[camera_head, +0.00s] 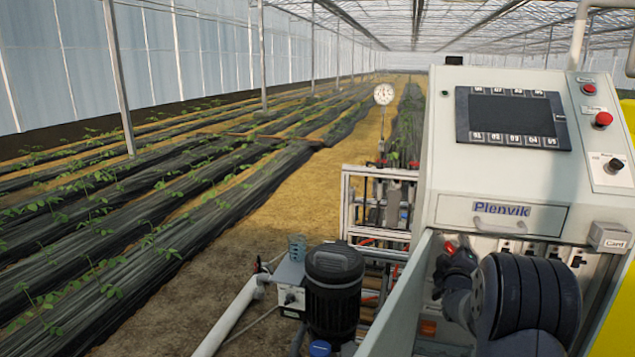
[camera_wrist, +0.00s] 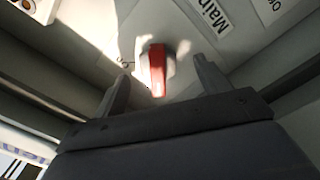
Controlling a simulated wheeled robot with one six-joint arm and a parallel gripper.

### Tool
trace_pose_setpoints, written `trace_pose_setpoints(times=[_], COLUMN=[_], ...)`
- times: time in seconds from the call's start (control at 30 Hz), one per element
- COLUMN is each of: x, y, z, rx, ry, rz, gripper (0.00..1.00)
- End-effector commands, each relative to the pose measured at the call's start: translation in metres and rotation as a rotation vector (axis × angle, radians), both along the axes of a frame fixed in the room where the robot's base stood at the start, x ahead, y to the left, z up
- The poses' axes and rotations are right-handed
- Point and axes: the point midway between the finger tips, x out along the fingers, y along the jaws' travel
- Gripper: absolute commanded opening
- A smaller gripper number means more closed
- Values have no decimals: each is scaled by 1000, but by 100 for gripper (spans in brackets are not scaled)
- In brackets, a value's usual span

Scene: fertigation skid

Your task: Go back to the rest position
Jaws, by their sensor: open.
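My gripper (camera_wrist: 160,85) is open in the wrist view, its two dark fingers apart. A red rotary handle (camera_wrist: 157,70) on a pale panel shows between and beyond the fingertips, beside a label that reads "Main". I cannot tell whether the fingers touch the handle. In the head view my dark arm reaches into the lower bay of the control cabinet (camera_head: 500,180), under the "Plenvik" panel. There my gripper (camera_head: 447,262) is near a small red part, and the arm hides much of the bay.
Cabinet side walls (camera_wrist: 50,65) flank my gripper closely. The cabinet front has a dark screen (camera_head: 512,117), a red button (camera_head: 602,119) and a black knob (camera_head: 614,165). A black motor (camera_head: 333,285) and pale pipe (camera_head: 235,318) stand left. Open soil lies beyond.

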Motion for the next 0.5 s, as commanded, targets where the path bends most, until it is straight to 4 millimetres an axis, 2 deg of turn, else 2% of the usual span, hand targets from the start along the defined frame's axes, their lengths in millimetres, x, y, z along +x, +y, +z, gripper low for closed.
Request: trace_pose_setpoints(times=[0.07,0.5], x=[0,-1], y=[0,-1], z=[5,3], rx=[38,208], ry=[-9,-58], rz=[0,0], gripper=[71,71])
